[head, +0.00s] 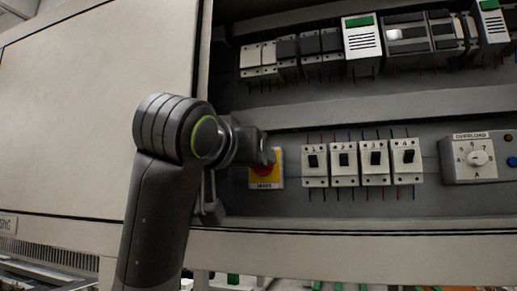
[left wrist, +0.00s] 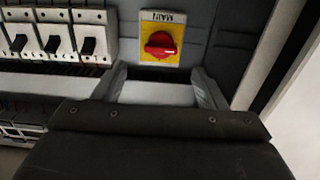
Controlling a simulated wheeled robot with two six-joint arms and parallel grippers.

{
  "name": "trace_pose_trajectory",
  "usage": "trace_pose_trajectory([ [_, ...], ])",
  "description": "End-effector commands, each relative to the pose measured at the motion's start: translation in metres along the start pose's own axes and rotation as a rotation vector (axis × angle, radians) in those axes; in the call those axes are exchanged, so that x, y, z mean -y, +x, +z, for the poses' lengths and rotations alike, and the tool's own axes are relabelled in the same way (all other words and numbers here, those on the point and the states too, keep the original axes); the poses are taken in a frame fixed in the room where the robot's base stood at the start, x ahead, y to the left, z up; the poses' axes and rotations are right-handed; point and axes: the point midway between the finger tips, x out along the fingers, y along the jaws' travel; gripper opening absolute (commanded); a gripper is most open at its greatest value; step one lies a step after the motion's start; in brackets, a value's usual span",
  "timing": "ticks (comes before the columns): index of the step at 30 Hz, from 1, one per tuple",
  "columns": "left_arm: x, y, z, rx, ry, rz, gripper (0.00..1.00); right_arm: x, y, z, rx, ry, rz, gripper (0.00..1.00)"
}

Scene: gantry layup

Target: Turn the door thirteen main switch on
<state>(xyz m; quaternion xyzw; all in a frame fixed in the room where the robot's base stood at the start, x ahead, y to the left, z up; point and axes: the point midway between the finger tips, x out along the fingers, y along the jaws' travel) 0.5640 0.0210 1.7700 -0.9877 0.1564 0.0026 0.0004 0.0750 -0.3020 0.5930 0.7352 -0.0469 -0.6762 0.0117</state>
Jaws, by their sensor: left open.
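The main switch is a red rotary knob on a yellow plate marked MAIN, low at the left of the open cabinet. In the head view the yellow plate (head: 278,170) is partly covered by my left gripper (head: 268,157). In the left wrist view the red knob (left wrist: 160,44) shows whole, upside down, with its grip bar looking roughly level. My left gripper (left wrist: 160,72) is open and empty, its two fingers apart just short of the plate. The knob lies between the lines of the fingers, and no contact shows. My right gripper is not in view.
Several numbered breakers (head: 344,163) with black toggles sit right of the switch. An overload dial box (head: 480,157) is farther right. A row of modules (head: 407,40) runs above. The cabinet door (head: 95,110) stands left, close to my arm.

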Motion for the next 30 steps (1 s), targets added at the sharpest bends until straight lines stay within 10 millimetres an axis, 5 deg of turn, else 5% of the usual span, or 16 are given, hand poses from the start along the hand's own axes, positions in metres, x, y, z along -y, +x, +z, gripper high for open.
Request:
trace_pose_trajectory([
  [5,0.0,0.034,-0.004,0.004,-0.001,0.001,0.65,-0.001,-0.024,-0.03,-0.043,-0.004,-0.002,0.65],
  [12,0.0,0.063,-0.003,0.001,0.0,0.001,0.65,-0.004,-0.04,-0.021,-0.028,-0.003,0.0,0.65],
  [25,0.0,0.072,0.0,-0.001,0.0,0.0,0.65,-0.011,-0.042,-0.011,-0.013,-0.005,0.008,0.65],
  [30,0.0,0.072,0.0,-0.001,0.0,0.0,0.45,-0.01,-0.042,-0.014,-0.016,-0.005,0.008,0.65],
])
